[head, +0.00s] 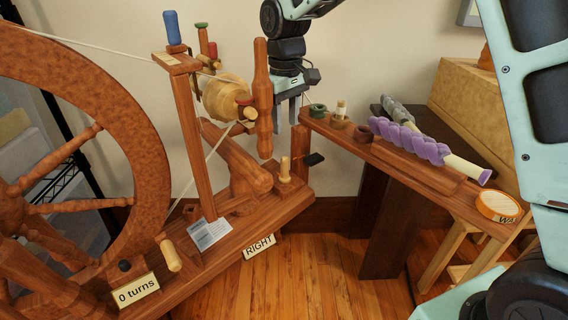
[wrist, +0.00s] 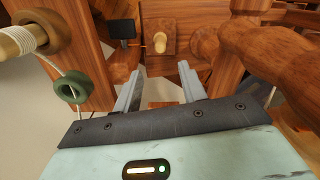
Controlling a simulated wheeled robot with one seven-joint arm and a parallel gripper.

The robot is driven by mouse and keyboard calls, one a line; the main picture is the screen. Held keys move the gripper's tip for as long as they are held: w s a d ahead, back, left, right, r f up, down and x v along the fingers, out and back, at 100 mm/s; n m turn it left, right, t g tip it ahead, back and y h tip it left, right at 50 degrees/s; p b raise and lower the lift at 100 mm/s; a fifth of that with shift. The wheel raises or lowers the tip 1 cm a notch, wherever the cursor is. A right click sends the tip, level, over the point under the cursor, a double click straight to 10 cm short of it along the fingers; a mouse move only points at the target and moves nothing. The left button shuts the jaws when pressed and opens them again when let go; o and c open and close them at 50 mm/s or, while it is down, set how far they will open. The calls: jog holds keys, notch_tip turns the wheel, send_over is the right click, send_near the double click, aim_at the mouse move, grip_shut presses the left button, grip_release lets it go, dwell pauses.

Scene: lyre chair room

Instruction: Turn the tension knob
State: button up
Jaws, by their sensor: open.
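A spinning wheel (head: 95,58) stands at the left in the head view. A pale wooden knob (head: 285,168) stands upright on its base below the bobbin; it also shows in the wrist view (wrist: 158,42), ahead of the fingers. Another pale knob (head: 170,255) sticks out of the base by the "0 turns" card (head: 137,290). I cannot tell for certain which is the tension knob. My gripper (head: 287,115) points down, open and empty, above the upright knob and apart from it. In the wrist view my gripper (wrist: 160,80) has its fingertips either side of the knob's line.
A turned wooden post (head: 262,95) stands close left of my gripper. A shelf (head: 465,205) with rings, a purple wool roll (head: 408,141) and a wax tin (head: 497,206) lies to the right. A dark block (head: 314,158) is beside the upright knob. A "RIGHT" card (head: 259,247) is in front.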

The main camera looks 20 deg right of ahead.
aim_at(285, 158)
notch_tip(285, 158, down, 11)
jog(key=b, duration=0.4)
jog(key=shift+r, duration=0.1)
jog(key=shift+r, duration=0.1)
grip_shut()
